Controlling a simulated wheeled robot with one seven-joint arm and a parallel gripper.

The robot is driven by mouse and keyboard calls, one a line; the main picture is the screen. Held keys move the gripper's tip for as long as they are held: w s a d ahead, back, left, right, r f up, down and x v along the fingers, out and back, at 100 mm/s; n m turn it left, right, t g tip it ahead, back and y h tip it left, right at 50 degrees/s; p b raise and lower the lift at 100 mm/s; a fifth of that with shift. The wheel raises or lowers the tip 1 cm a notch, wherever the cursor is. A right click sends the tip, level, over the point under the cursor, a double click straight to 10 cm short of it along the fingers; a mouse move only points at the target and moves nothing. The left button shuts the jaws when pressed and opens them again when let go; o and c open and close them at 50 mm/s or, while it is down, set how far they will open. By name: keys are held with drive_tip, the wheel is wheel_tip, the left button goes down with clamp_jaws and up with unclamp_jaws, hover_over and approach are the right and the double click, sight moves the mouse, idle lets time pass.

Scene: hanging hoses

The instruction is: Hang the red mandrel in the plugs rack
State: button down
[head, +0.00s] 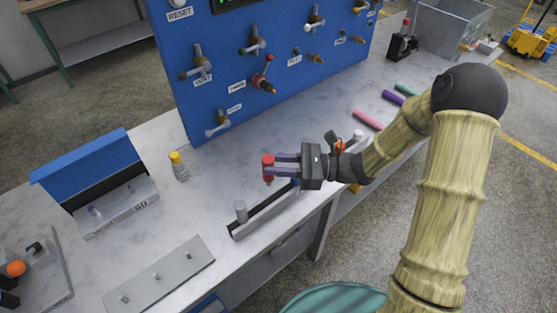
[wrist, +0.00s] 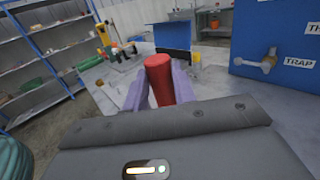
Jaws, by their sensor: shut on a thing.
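The red mandrel (head: 268,166) is a short red cylinder between the purple fingers of my gripper (head: 279,166). My gripper is shut on it and holds it over the bench, in front of the blue panel. In the wrist view the mandrel (wrist: 159,80) stands between both fingers, its lower part hidden behind the wrist housing. No rack label reads clearly as plugs. A grey block with pegs and a small label (head: 117,211) stands in front of a blue board at the left. A flat grey plate with several short pegs (head: 180,265) lies near the front edge.
A dark rail with grey cylinders (head: 262,212) lies just below my gripper. A yellow-capped bottle (head: 179,166) stands left of it. The blue panel (head: 290,100) with valves rises behind. Pink (head: 367,120) and purple (head: 393,97) cylinders lie at right. Bare bench shows left of the gripper.

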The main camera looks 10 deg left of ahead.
drive_tip(key=shift+s+d+r+p, duration=0.1)
drive_tip(key=shift+p, duration=0.35)
drive_tip(key=shift+f+b, duration=1.9)
drive_tip(key=shift+f, duration=1.1)
drive_tip(key=shift+p, duration=0.75)
drive_tip(key=shift+f+b, duration=1.1)
drive_tip(key=shift+f, duration=0.85)
drive_tip(key=shift+r, duration=0.1)
drive_tip(key=shift+r+p, duration=1.55)
drive_tip(key=shift+p, duration=0.15)
